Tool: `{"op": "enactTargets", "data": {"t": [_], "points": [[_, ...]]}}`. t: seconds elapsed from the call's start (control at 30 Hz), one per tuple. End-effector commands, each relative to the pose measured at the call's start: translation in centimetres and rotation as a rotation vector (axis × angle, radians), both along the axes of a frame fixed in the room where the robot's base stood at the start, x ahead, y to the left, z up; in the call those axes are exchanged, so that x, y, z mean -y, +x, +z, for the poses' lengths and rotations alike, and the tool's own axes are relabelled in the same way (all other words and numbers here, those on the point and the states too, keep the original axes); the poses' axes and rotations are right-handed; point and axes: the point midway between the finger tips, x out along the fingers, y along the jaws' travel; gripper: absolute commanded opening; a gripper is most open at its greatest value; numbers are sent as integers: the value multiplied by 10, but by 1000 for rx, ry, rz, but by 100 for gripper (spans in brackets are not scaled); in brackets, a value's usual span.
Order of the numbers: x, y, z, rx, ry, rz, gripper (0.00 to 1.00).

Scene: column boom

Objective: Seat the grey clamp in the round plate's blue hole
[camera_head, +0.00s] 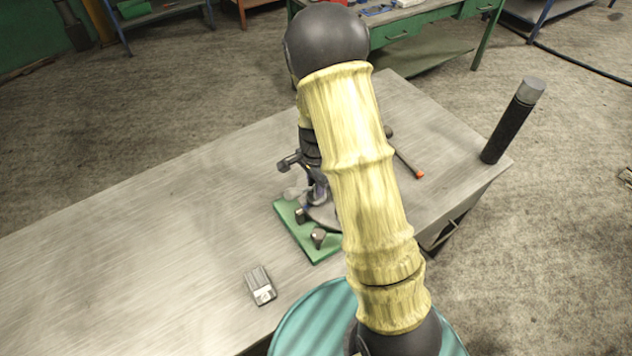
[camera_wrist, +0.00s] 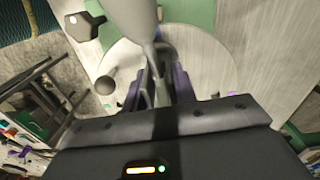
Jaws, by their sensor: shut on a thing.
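My gripper (camera_wrist: 158,92) has its purple-edged fingers shut on the grey clamp (camera_wrist: 136,16), which reaches up to the top edge of the wrist view. The pale round plate (camera_wrist: 212,78) lies behind the clamp and fingers, on a green board (camera_wrist: 188,12). In the head view my gripper (camera_head: 317,188) is low over the plate (camera_head: 325,217), and my arm covers much of both. I cannot tell whether the clamp touches the plate.
Dark knobs (camera_head: 318,237) stand at the near side of the green board (camera_head: 297,233). A small grey block (camera_head: 260,284) lies on the metal table (camera_head: 130,240). A tool with an orange tip (camera_head: 420,174) lies right; a dark cylinder (camera_head: 510,125) stands at the right corner. The table's left is clear.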

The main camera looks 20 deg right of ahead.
Motion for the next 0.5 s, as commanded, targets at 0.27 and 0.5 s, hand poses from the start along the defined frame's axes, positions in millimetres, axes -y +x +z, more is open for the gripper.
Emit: {"op": "enactTargets", "data": {"t": [0.27, 0.5], "points": [[0, 0, -7, 1, 0, 0, 4], [0, 0, -12, 1, 0, 0, 4]]}}
